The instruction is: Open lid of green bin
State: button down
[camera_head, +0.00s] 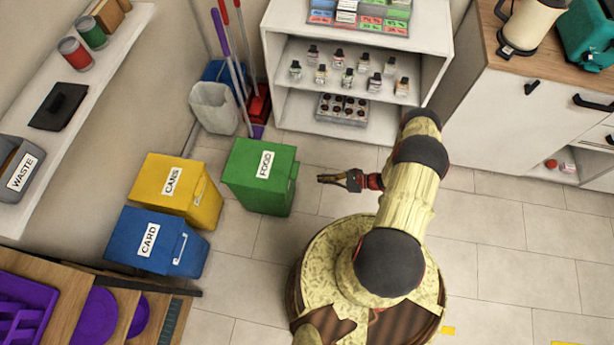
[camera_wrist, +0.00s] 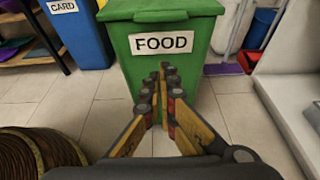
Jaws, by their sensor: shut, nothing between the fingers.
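The green bin (camera_head: 262,176) stands on the floor left of my arm in the head view, its lid down and a white FOOD label on it. In the wrist view the green bin (camera_wrist: 168,62) is straight ahead, with its lid rim (camera_wrist: 160,10) at the top edge of the picture. My gripper (camera_head: 322,179) is shut and empty, a short gap to the right of the bin in the head view. In the wrist view my gripper (camera_wrist: 164,72) has its fingertips together in front of the bin, below the FOOD label. Whether the tips touch the bin cannot be told there.
A yellow CANS bin (camera_head: 178,190) and a blue CARD bin (camera_head: 155,242) stand left of the green bin. Brooms and a red dustpan (camera_head: 259,103) are behind it. White shelves (camera_head: 285,75) with small bottles stand at the back. The floor between bin and base is clear.

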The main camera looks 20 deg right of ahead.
jog(key=b+x, duration=0.3)
jog(key=x, duration=0.7)
jog(key=shift+s+r, duration=0.1)
jog(key=shift+r, duration=2)
